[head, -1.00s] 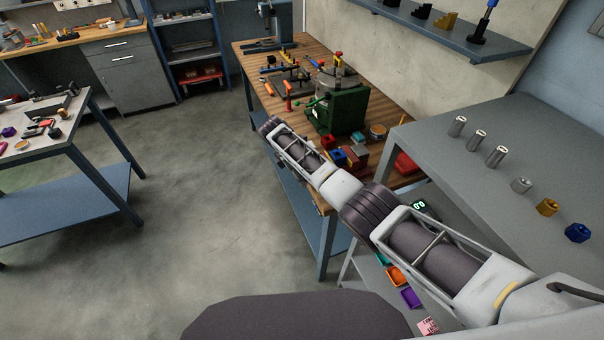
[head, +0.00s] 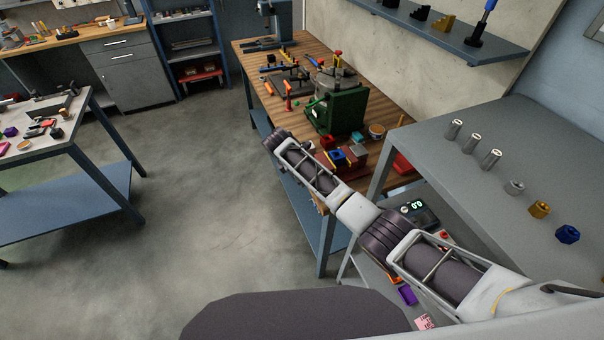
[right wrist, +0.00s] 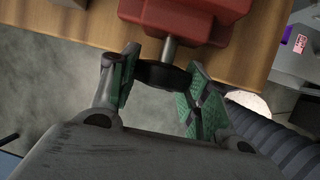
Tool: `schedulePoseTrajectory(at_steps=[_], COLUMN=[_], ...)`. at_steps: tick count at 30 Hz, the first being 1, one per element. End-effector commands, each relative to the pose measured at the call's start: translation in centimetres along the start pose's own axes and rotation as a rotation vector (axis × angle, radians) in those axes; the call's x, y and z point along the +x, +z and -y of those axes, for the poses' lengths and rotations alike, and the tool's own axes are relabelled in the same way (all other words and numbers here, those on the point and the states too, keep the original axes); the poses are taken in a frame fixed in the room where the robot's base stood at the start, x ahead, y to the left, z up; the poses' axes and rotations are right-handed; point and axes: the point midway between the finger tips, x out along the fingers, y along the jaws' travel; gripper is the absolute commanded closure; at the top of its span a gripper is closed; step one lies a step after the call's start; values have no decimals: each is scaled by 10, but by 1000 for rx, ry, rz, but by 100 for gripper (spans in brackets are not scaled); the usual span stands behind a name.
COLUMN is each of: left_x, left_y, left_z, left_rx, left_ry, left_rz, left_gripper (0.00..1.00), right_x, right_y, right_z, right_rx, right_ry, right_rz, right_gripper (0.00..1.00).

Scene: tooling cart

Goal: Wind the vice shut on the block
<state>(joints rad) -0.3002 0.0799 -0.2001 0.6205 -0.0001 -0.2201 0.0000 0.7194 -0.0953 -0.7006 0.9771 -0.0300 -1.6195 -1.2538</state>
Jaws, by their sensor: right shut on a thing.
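The red vice (right wrist: 190,25) fills the top of the right wrist view, at the edge of the wooden bench. A metal screw (right wrist: 170,48) comes out of it towards me and carries a dark handle (right wrist: 160,73). My right gripper (right wrist: 160,76) is shut on this handle, with a green-padded finger on each side. In the head view the vice (head: 359,161) is small and partly behind my right arm, which also hides the gripper. A blue block (head: 337,157) shows at the vice; its contact with the jaws is too small to tell. My left gripper is out of view.
A green machine (head: 336,110) stands behind the vice on the wooden bench (head: 312,48). A grey table (head: 455,185) with several metal pieces is at the right. A unit with a lit display (head: 418,208) lies beside my arm. Open floor (head: 210,190) is left.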

Motion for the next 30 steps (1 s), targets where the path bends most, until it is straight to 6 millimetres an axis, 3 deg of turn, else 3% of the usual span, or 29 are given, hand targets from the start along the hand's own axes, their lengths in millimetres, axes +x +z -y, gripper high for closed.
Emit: schedulePoseTrajectory(at_steps=[30], left_x=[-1], left_y=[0], left_z=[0], left_rx=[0], left_ry=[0], left_rz=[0], left_gripper=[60], right_x=[0], right_y=[-2], right_z=[3], right_rx=[132], right_ry=[320], right_rz=[-3], right_gripper=[77])
